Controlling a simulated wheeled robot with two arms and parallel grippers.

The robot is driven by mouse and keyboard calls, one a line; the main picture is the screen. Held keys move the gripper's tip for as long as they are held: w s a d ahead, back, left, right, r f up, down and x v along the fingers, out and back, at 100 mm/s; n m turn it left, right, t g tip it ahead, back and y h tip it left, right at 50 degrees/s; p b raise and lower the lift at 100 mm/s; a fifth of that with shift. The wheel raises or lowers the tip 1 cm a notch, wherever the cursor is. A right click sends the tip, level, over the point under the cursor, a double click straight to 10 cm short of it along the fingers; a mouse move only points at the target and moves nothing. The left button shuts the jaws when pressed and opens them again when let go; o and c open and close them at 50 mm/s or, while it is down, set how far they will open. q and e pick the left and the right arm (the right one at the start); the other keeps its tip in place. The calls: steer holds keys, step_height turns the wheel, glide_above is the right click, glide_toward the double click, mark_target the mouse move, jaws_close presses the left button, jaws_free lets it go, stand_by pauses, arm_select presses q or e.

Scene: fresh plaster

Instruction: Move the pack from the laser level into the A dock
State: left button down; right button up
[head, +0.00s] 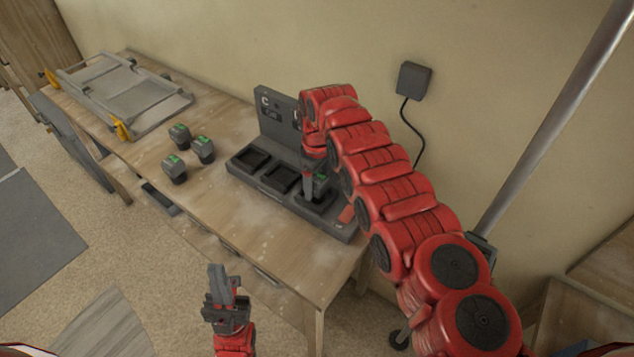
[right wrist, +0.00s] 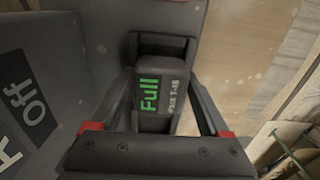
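The pack (right wrist: 158,90) has a green "Full" label in the right wrist view, facing my camera. My right gripper (right wrist: 162,55) has a finger against each side of it and looks shut on it. In the head view this pack (head: 321,179) is at the rightmost dock (head: 318,205) of the dark charger, partly hidden by my right gripper (head: 313,188). Whether it is fully seated I cannot tell. The panel beside it shows "off" and part of a letter, probably A. My left gripper (head: 224,280) is away from the table's front edge, apparently empty. I cannot make out the laser level.
The charger's other docks (head: 249,161) and (head: 279,179) are empty. Three packs (head: 174,168) with green labels stand on the wooden table (head: 225,215) to the left. A grey folding frame (head: 125,95) lies at the far left. A wall box (head: 413,79) has a hanging cable.

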steer(key=shift+r, duration=0.1)
steer(key=shift+r+p, duration=0.75)
steer(key=shift+r, duration=1.9)
steer(key=shift+r+p, duration=0.35)
steer(key=shift+r, duration=2.45)
